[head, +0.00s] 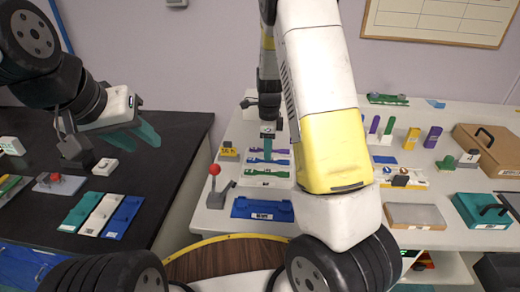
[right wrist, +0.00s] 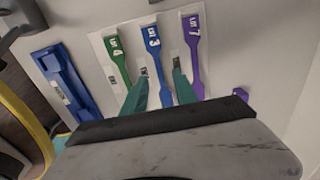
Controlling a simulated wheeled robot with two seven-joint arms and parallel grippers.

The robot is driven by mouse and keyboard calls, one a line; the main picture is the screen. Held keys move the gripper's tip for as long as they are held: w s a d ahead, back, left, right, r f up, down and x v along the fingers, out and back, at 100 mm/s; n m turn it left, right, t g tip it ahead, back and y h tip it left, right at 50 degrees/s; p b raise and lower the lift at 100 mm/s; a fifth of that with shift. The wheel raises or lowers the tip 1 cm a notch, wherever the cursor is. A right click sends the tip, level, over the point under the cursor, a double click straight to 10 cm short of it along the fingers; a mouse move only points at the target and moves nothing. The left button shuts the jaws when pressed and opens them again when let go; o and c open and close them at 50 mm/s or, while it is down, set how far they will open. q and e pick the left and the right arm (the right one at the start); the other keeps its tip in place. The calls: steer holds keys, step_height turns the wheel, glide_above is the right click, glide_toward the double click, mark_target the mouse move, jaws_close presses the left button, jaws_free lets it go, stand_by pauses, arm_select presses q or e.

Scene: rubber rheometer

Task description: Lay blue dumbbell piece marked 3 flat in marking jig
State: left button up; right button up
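The blue dumbbell piece marked 3 (right wrist: 152,40) lies flat on a white card between a green piece marked 4 (right wrist: 117,58) and a purple piece marked 7 (right wrist: 192,30). My right gripper (right wrist: 160,82) is open and points down, its teal fingers apart on either side of the blue piece's narrow middle. In the head view the right gripper (head: 268,150) is over the row of pieces and partly hides them. The blue marking jig (head: 262,209) lies near the table's front edge; it also shows in the right wrist view (right wrist: 62,82). My left gripper (head: 132,131) is open and empty above the black bench.
A red-knobbed lever device (head: 214,188) stands left of the jig. A yellow marker block (head: 229,150) is left of the pieces. A grey tray (head: 414,216) and a teal case (head: 483,210) are on the right. My right arm hides the table's middle.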

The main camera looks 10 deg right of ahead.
steer(key=shift+f, duration=1.45)
jaws_close()
steer(key=shift+r, duration=0.1)
